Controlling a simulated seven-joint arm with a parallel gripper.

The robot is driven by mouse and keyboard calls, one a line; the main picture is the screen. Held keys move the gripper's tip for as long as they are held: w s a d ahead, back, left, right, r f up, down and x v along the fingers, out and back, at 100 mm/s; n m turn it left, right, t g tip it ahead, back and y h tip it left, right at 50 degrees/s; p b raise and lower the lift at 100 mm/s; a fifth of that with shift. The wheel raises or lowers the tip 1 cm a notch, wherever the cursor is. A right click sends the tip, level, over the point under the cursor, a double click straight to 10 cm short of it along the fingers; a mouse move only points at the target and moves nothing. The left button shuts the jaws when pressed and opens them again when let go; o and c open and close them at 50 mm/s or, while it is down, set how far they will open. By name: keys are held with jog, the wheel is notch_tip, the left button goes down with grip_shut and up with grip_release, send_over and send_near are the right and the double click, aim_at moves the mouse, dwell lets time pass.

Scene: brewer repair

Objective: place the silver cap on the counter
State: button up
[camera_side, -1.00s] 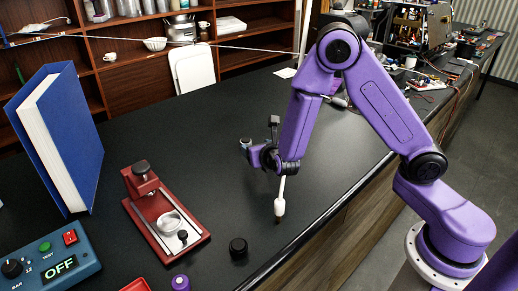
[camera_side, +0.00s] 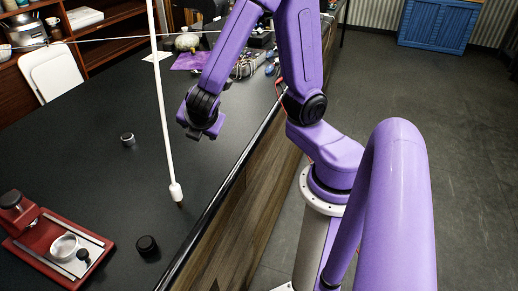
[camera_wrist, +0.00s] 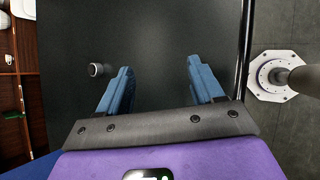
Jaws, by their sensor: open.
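The silver cap (camera_side: 127,139) is a small dark-topped cylinder with a silvery side, standing on the black counter (camera_side: 85,115). In the wrist view the cap (camera_wrist: 95,69) lies just left of my left finger, apart from it. My gripper (camera_wrist: 158,75) is open, with two blue fingers spread wide and only bare counter between them. In the side view my gripper (camera_side: 203,124) is above the counter, right of the cap; its fingers are hard to make out there.
The red brewer (camera_side: 52,240) is at the lower left, with a black knob (camera_side: 147,246) to its right. A long thin white rod (camera_side: 165,115) reaches down towards the counter between the cap and my gripper. The counter's right edge (camera_side: 228,185) drops to the floor.

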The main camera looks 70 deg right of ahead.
jog(key=shift+o, duration=0.5)
jog(key=s+a+r+m+g+y, duration=0.1)
jog(key=s+a+m+g+y, duration=0.1)
jog(key=s, duration=0.6)
jog(key=s+a+r+m+g+y, duration=0.1)
jog(key=s+a+m+g+y, duration=0.2)
jog(key=s, duration=0.6)
jog(key=shift+s+m+y, duration=0.25)
jog(key=shift+m+y, duration=0.35)
jog(key=shift+y, duration=0.3)
jog(key=shift+w+a, duration=0.1)
jog(key=w+a+r+n+h, duration=0.1)
jog(key=w+a+r, duration=0.15)
jog(key=w, duration=0.55)
jog(key=w+a+r+n, duration=0.1)
jog(key=w+a+n, duration=0.15)
jog(key=w, duration=0.55)
jog(key=w+a+r+n+h, duration=0.1)
jog(key=w+a+r, duration=0.15)
jog(key=w, duration=0.55)
jog(key=n+h, duration=0.3)
jog(key=n, duration=0.1)
send_over(127, 137)
jog(key=a, duration=0.3)
jog(key=shift+m, duration=0.25)
notch_tip(127, 137, down, 13)
jog(key=shift+d, duration=0.1)
jog(key=shift+d+x, duration=0.2)
jog(key=shift+x, duration=2.45)
